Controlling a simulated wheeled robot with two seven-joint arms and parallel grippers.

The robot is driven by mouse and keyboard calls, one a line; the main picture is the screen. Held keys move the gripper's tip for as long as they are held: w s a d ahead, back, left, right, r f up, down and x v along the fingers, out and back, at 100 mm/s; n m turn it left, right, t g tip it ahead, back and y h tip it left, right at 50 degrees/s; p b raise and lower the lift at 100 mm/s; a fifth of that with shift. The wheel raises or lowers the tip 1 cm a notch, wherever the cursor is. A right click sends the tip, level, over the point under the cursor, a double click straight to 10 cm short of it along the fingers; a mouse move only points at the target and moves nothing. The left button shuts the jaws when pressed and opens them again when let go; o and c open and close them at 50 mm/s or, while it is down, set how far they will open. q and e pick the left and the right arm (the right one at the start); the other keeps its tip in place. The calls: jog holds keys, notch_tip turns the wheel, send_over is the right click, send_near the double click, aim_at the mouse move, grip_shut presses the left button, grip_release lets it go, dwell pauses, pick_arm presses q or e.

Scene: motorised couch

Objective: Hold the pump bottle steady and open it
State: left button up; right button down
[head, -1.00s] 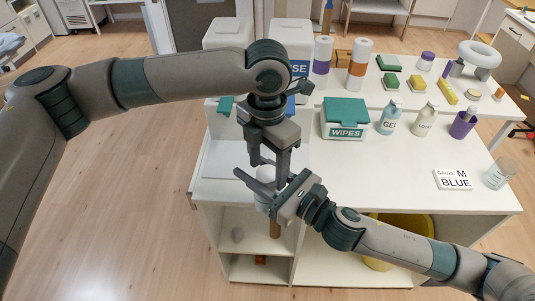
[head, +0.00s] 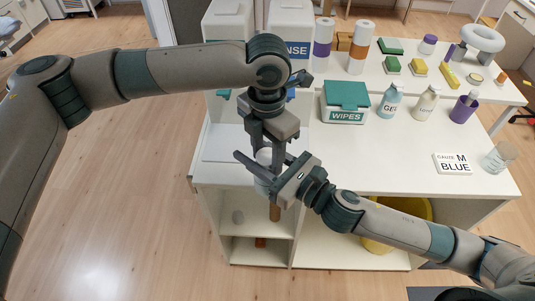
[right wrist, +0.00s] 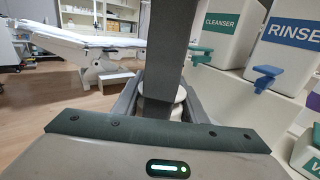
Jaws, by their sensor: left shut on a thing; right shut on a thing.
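My right gripper (head: 262,172) comes in from the lower right and is shut around the bottle's body from the side. In the right wrist view, the white bottle (right wrist: 160,107) stands between its two fingers. My left gripper (head: 277,168) points down from above and is shut on the bottle's top. It shows as a dark vertical shape in the right wrist view (right wrist: 165,45) and hides the pump head.
Cleanser (right wrist: 228,27) and rinse (right wrist: 290,48) dispensers stand behind. Open shelves (head: 250,250) and a yellow bin (head: 400,209) lie below.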

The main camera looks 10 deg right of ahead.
pick_arm(q)
jog(key=shift+n, duration=1.7)
jog(key=shift+c, duration=0.3)
jog(key=o, duration=1.2)
jog(key=shift+r, duration=0.15)
jog(key=shift+r, duration=2.1)
